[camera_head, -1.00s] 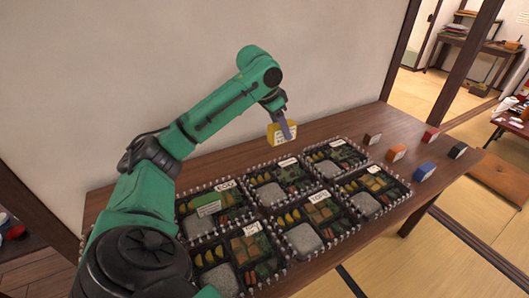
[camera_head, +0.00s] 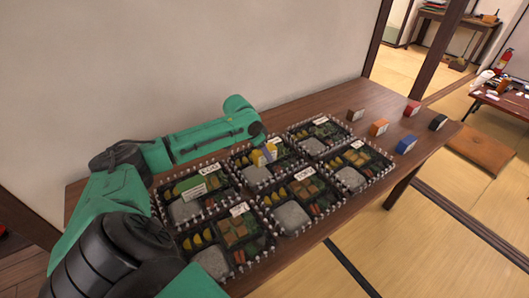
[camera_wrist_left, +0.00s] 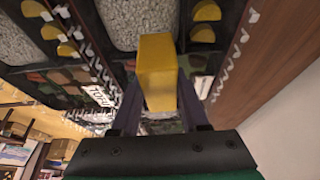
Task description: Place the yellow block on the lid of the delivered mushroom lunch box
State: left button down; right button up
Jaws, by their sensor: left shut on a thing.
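The yellow block (camera_head: 259,157) is held by my left gripper (camera_head: 269,151), low over the back middle lunch box (camera_head: 235,162). In the left wrist view the yellow block (camera_wrist_left: 157,72) stands between my two closed fingers (camera_wrist_left: 160,104), above that box's grey rice compartment (camera_wrist_left: 135,22) and yellow pieces. I cannot tell whether the block touches the lid. The label of this box is partly hidden by my arm and block, and I cannot read it. My right gripper is not in view.
Several lunch boxes stand in two rows, close together. A green block (camera_head: 187,184) lies on the back left one. A wall rises behind the table.

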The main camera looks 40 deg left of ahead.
pick_arm(q)
jog(key=shift+c, duration=2.1)
grip_release()
jog(key=v, duration=1.2)
jog(key=shift+r, duration=0.1)
